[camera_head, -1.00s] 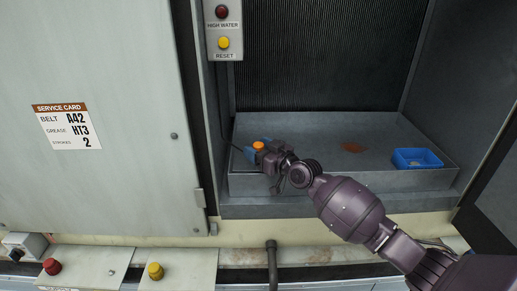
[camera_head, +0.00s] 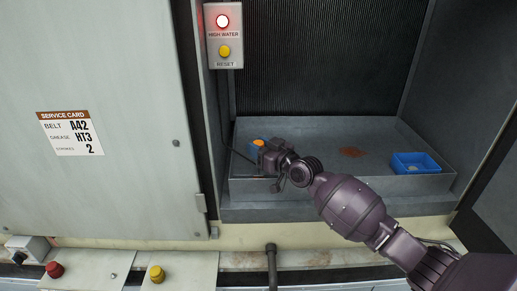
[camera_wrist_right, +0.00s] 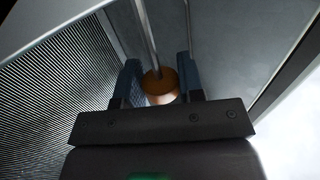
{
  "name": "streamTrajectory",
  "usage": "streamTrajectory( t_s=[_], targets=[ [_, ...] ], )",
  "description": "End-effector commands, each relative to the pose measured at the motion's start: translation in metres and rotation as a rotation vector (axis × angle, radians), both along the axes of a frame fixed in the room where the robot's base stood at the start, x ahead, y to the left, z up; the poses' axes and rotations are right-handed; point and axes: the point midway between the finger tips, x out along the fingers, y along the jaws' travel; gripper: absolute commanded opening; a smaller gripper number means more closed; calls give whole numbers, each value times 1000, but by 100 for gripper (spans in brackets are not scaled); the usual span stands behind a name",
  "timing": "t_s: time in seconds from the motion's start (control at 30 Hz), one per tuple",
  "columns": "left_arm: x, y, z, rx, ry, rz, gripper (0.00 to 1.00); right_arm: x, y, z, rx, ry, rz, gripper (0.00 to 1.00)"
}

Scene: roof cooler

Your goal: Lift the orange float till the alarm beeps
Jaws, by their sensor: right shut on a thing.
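The orange float (camera_head: 258,142) is at the left end of the metal pan, partly hidden by my right gripper (camera_head: 262,147). In the right wrist view, the float (camera_wrist_right: 160,86) sits between the two blue fingers of my right gripper (camera_wrist_right: 160,82), which is shut on it. A thin metal rod runs up from the float in that view. My left gripper is out of view.
The yellow reset button (camera_head: 224,51) is below the lamp. The pan's front wall and the cabinet door (camera_head: 110,190) bound the space.

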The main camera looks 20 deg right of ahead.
Motion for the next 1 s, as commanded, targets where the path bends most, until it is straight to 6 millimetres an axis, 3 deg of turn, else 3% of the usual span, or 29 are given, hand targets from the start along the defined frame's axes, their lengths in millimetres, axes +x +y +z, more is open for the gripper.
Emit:
streamTrajectory(
  t_s=[0.17,0.2,0.37,0.73,1.0],
  targets=[
    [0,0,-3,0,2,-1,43,0,0,-1,-1,0,0,0],
    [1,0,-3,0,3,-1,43,0,0,-1,-1,0,0,37],
    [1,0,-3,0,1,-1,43,0,0,-1,-1,0,0,61],
    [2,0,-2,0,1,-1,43,-4,-3,-2,-1,0,-1,61],
    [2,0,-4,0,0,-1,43,-41,-23,-3,-2,1,-1,61]
  ],
)
